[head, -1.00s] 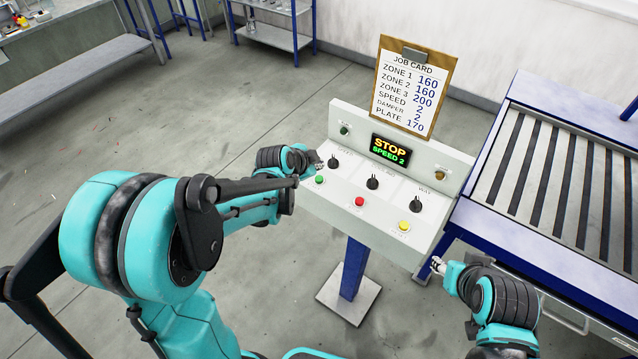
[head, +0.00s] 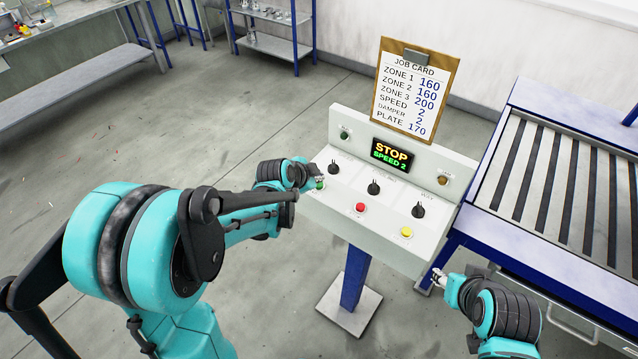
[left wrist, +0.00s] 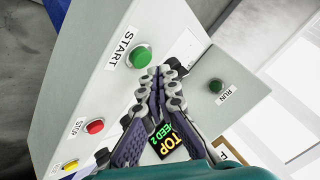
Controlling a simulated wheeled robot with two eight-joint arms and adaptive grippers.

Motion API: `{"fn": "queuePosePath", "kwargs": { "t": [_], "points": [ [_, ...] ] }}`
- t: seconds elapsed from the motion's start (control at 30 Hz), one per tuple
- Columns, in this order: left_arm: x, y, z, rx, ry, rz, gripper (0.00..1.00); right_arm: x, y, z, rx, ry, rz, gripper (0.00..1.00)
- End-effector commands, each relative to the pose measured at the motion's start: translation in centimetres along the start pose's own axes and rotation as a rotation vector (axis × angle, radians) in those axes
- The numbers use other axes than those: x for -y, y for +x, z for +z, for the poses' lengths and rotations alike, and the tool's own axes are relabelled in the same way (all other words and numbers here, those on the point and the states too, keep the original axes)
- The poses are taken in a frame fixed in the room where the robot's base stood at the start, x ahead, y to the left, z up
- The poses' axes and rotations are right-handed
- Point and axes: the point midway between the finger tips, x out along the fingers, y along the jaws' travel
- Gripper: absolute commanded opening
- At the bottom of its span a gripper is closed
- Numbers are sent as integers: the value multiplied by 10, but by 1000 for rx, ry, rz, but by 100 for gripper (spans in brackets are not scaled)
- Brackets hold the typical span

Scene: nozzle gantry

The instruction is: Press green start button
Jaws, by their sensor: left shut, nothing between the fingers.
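The green start button (left wrist: 139,57) sits on the sloping panel beside its START label in the left wrist view. In the head view the green button (head: 319,185) shows at the panel's left end, close under my left gripper (head: 318,178). My left gripper is shut and empty; in the left wrist view its fingertips (left wrist: 160,72) appear just beside the button. I cannot tell whether they touch it. The display (head: 392,154) reads STOP, SPEED 2. My right gripper (head: 437,277) is near the panel's lower right corner; its fingers are too small to read.
A red button (head: 360,208), a yellow button (head: 406,232) and black knobs (head: 374,188) share the control panel (head: 345,219). A green RUN lamp (left wrist: 215,85) is on the upright face. A job card (head: 413,92) stands behind. A roller conveyor (head: 560,180) is at right.

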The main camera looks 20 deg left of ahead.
Motion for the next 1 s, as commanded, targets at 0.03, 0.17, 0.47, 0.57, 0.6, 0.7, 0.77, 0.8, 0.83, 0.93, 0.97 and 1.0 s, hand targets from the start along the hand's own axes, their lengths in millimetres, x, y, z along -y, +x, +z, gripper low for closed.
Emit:
{"fn": "queuePosePath", "kwargs": {
  "t": [0.03, 0.17, 0.47, 0.57, 0.6, 0.7, 0.77, 0.8, 0.83, 0.93, 0.97, 1.0],
  "points": [
    [0, 0, 0, 0, 0, 0, 0, 0, 0, 0, 0, 0, 0, 40],
    [0, 0, 0, 0, 0, 0, 0, 0, 0, 0, 0, 0, 0, 40],
    [0, 0, 0, 0, 0, 0, 0, 0, 0, 0, 0, 0, 0, 40],
    [0, 0, 0, 0, 0, 0, 0, 0, 0, 0, 0, 0, 0, 40],
    [0, 0, 0, 0, 0, 0, 0, 0, 0, 0, 0, 0, 0, 40],
    [-1, 1, 1, 0, 0, 0, 0, 0, 1, 1, 0, 0, 0, 40],
    [-2, 2, 2, 0, 0, 0, 0, 0, 3, 2, 0, 0, 0, 40],
    [-2, 3, 2, 0, 0, 0, 0, 0, 4, 3, 0, 0, 0, 40],
    [-3, 4, 3, 0, 0, 0, 0, 0, 5, 4, 0, 0, 0, 40],
    [-5, 6, 5, 0, 0, 0, 0, 0, 8, 6, 0, 0, 0, 40],
    [-5, 6, 5, 0, 0, 0, 0, 0, 8, 6, 0, 0, 0, 40],
    [-5, 6, 5, 0, 0, 0, 0, 0, 8, 6, 0, 0, 0, 40]
  ]
}}
